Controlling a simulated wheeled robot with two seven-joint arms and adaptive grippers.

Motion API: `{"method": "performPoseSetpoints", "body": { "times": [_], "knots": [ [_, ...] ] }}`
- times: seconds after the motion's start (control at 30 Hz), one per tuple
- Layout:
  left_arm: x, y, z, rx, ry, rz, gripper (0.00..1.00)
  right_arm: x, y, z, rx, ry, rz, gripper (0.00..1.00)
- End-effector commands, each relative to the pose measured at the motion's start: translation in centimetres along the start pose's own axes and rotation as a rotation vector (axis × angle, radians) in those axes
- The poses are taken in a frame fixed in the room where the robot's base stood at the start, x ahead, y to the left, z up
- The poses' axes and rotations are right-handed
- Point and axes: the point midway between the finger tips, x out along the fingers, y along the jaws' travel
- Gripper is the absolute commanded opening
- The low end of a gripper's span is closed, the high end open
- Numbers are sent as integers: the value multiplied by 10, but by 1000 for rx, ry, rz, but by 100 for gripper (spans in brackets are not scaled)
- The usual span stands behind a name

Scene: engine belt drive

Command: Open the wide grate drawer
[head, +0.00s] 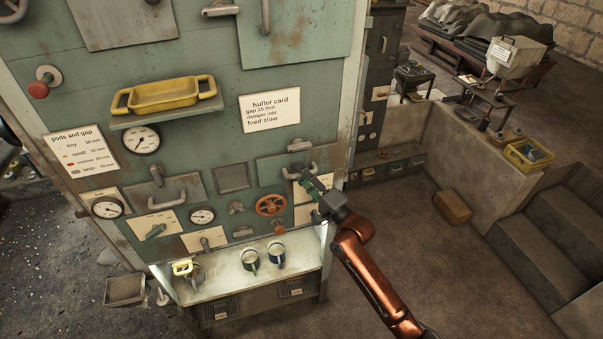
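A tall green machine cabinet (215,120) fills the left and middle of the head view. On its right side is a wide panel with a grey bar handle (290,173). My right gripper (304,172) is at this handle, at the end of my copper-coloured arm. It overlaps the handle's right part; I cannot tell whether it touches or grips it. A similar panel with a bar handle (180,194) sits further left. Two dark slatted fronts with small labels, a left one (220,308) and a right one (292,289), are under the shelf. I cannot tell which front is the wide grate drawer. My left gripper is not seen.
A low shelf (228,279) holds two dark mugs and a yellow-handled item. A yellow tray (166,95) sits higher up. A brown box (452,207) lies on the otherwise open floor at right, before concrete steps (540,250).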

Motion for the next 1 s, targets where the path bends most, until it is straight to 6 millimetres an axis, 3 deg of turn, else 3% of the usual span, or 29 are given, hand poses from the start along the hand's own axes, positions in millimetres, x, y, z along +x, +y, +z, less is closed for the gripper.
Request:
{"method": "performPoseSetpoints", "body": {
  "times": [0.27,0.7,1.0],
  "knots": [
    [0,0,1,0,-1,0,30,1,0,0,0,0,0,29],
    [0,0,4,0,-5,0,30,1,0,0,0,0,0,0],
    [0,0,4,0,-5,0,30,1,1,0,0,0,1,0]
  ]
}}
